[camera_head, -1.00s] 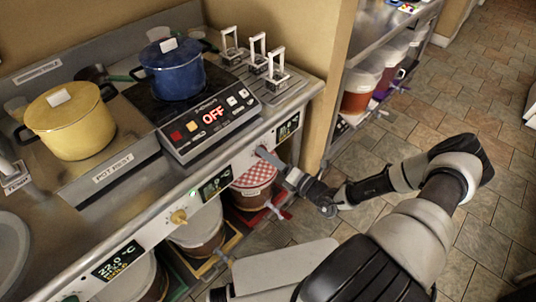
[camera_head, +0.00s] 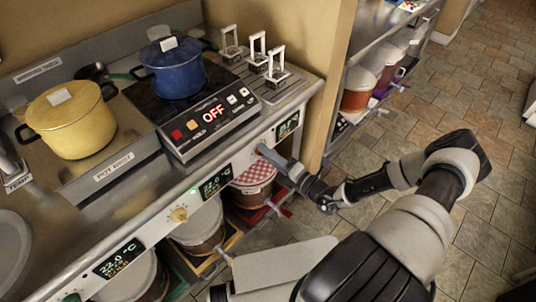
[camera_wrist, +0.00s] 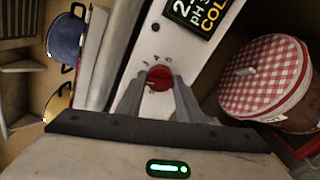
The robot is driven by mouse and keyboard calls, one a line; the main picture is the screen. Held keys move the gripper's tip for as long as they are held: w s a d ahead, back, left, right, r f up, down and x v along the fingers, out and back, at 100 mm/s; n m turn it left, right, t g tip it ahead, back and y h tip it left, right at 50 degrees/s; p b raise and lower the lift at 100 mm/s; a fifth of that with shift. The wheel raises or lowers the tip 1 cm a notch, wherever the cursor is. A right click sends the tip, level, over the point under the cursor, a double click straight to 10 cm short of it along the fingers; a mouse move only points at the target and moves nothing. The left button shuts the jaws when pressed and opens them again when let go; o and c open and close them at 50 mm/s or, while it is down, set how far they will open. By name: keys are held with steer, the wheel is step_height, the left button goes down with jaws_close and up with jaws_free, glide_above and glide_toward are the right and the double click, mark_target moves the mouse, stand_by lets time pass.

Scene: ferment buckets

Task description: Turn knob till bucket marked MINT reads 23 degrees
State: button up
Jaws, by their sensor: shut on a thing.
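My gripper (camera_wrist: 158,92) is shut on a red knob (camera_wrist: 160,77) on the white front panel, with one finger on each side of it. In the head view my gripper (camera_head: 262,150) reaches the panel from the right and hides the knob. A display (camera_wrist: 196,14) beside the knob is cut off by the frame edge; "COL" shows on it. The bucket with a red checked cover (camera_wrist: 266,76) stands below this panel, and it also shows in the head view (camera_head: 254,174). No MINT marking is readable in either view.
A display (camera_head: 121,258) at lower left reads 22.0 °C. A yellow knob (camera_head: 179,215) sits on the same panel. A blue pot (camera_head: 178,75) stands on the hob, whose display reads OFF, and a yellow pot (camera_head: 70,122) stands on the left. Floor (camera_head: 490,85) at right is clear.

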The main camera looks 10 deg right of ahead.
steer(key=o, duration=1.1)
steer(key=shift+c, duration=0.2)
steer(key=v, duration=1.7)
steer(key=shift+s, duration=0.2)
steer(key=shift+d, duration=0.1)
